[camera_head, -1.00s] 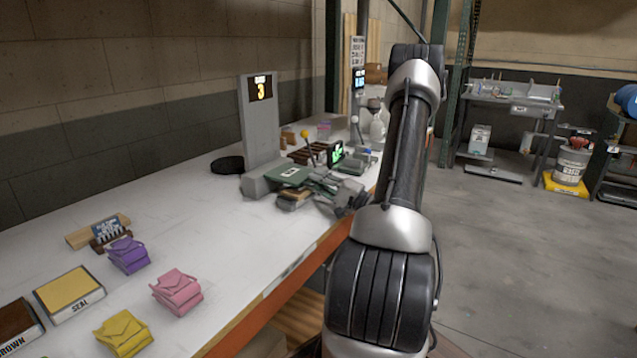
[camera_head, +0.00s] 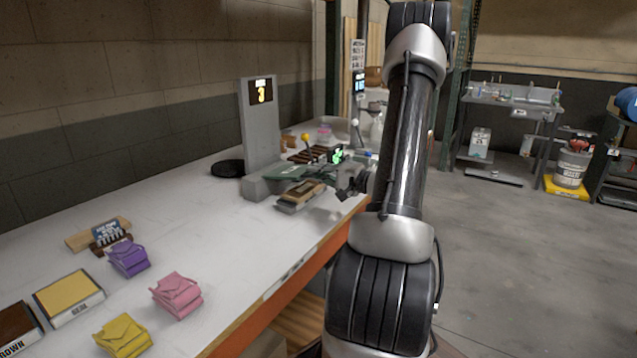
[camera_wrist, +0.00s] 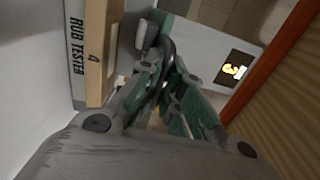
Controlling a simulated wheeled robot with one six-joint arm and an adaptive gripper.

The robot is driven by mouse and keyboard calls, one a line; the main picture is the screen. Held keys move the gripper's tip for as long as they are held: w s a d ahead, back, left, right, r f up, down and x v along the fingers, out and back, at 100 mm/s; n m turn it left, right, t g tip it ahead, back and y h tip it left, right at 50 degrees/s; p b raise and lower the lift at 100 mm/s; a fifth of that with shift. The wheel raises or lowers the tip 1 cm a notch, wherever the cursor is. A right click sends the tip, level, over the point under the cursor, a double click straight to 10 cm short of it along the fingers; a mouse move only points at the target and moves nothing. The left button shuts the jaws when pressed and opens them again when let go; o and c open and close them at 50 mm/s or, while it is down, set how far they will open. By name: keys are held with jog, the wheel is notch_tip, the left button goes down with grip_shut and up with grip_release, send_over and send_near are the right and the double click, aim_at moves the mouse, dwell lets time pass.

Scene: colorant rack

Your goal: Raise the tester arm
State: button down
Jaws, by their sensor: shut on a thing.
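The rub tester (camera_head: 262,130) is a grey stand with a yellow 3 on its display, on the white bench. Its green tester arm (camera_head: 300,173) reaches right from the base, lifted above the brown block and pad (camera_head: 303,193). My gripper (camera_head: 343,186) is at the arm's right end. In the wrist view my gripper (camera_wrist: 168,72) is shut around a dark curved handle (camera_wrist: 167,60). My fingers partly hide the grip.
Purple (camera_head: 128,258), pink (camera_head: 176,293) and yellow (camera_head: 123,335) folded pieces lie at the front left of the bench. A yellow tray (camera_head: 68,295) is beside them. A black disc (camera_head: 228,168) lies left of the tester.

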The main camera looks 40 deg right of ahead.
aim_at(301, 171)
jog(key=w+a+r+g+h, duration=0.2)
jog(key=w+r+g, duration=0.45)
jog(key=r, duration=0.45)
jog(key=w+a+r, duration=0.3)
jog(key=w+r, duration=0.2)
jog(key=w, duration=0.4)
jog(key=shift+w+a, duration=0.35)
jog(key=shift+a, duration=0.05)
jog(key=shift+f, duration=0.1)
jog(key=c, duration=1.8)
grip_release()
jog(key=shift+c, duration=0.2)
